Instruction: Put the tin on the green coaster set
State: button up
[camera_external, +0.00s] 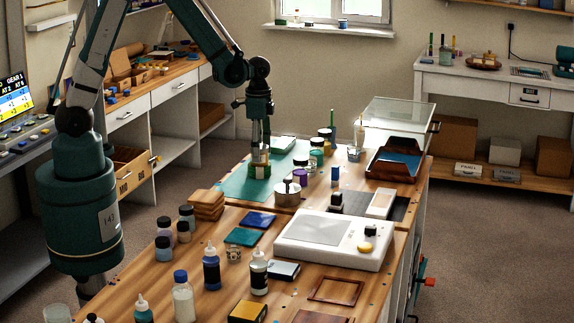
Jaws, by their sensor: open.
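My gripper (259,158) points down over the far left of the worktable, above the green mat (236,185). Its fingers are open at a small pale yellow and green item (260,172) on the mat, partly hidden by the fingers; I cannot tell whether they touch it. A round silver tin (287,194) with a dark knob-like top stands just in front and to the right of my gripper, apart from it. A flat green coaster (244,237) lies on the wood nearer the camera, beside a flat blue one (259,220).
Several jars (316,157) stand close to the right of my gripper. A white scale-like device (333,238) fills the middle right. Stacked wooden pieces (206,204) and several bottles (211,268) stand at the left and front. A clear-lidded case (398,122) is at the back right.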

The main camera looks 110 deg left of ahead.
notch_tip(320, 180, up, 12)
jog(key=shift+p, duration=0.3)
dwell(0.5)
jog(key=shift+d, duration=0.1)
dwell(0.7)
jog(key=d+r+t, duration=0.2)
jog(key=d+r, duration=0.3)
jog(key=d, duration=0.6)
jog(key=d+r+m+t+y, duration=0.1)
jog(key=d+r, duration=0.3)
jog(key=d, duration=0.6)
jog(key=d+r+t, duration=0.2)
jog(key=d+r, duration=0.3)
jog(key=d, duration=0.6)
jog(key=s+d+t, duration=0.1)
jog(key=s+d, duration=0.2)
jog(key=d, duration=0.2)
jog(key=s+d+t+h, duration=0.1)
jog(key=s+d, duration=0.3)
jog(key=d, duration=0.2)
jog(key=shift+d+r+m, duration=0.3)
jog(key=shift+r+m, duration=0.1)
jog(key=shift+r, duration=0.05)
